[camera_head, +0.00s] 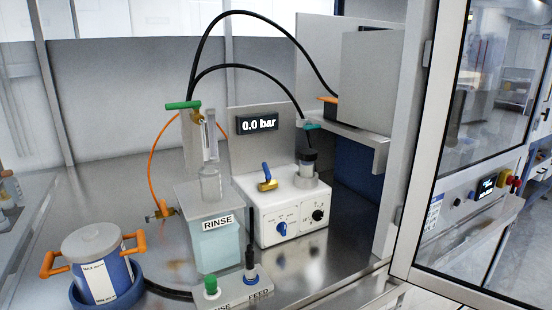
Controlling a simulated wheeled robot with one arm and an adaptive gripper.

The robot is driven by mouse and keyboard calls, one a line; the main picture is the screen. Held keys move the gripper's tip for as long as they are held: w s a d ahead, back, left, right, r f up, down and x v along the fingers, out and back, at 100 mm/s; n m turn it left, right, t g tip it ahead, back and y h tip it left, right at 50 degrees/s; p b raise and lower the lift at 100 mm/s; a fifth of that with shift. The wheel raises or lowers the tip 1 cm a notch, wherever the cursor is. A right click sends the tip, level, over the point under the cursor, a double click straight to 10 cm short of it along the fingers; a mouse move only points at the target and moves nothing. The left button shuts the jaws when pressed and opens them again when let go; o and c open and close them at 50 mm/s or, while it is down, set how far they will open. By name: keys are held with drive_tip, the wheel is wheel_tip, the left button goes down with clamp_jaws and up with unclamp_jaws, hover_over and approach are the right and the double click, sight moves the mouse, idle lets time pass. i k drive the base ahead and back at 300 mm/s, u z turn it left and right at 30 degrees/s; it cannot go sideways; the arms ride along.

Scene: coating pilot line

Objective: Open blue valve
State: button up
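The blue valve (267,178) has a blue lever on a brass body. It sits at the top front left of a white control box (283,215). Its lever stands nearly upright in the picture, with the brass part pointing lower left. I cannot tell from this view whether the valve is open or shut. My gripper is not in view, and nothing is seen touching the valve.
A grey panel behind the box has a display (258,124) reading 0.0 bar. A green-handled valve (184,105) and a RINSE container (216,240) stand left. A pot (103,275) with orange handles is front left. A glass door (490,130) stands at right.

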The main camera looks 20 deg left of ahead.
sight(268, 175)
drive_tip(key=u, duration=0.45)
drive_tip(key=i, duration=0.7)
drive_tip(key=u, duration=1.05)
drive_tip(key=i, duration=0.3)
drive_tip(key=u, duration=0.25)
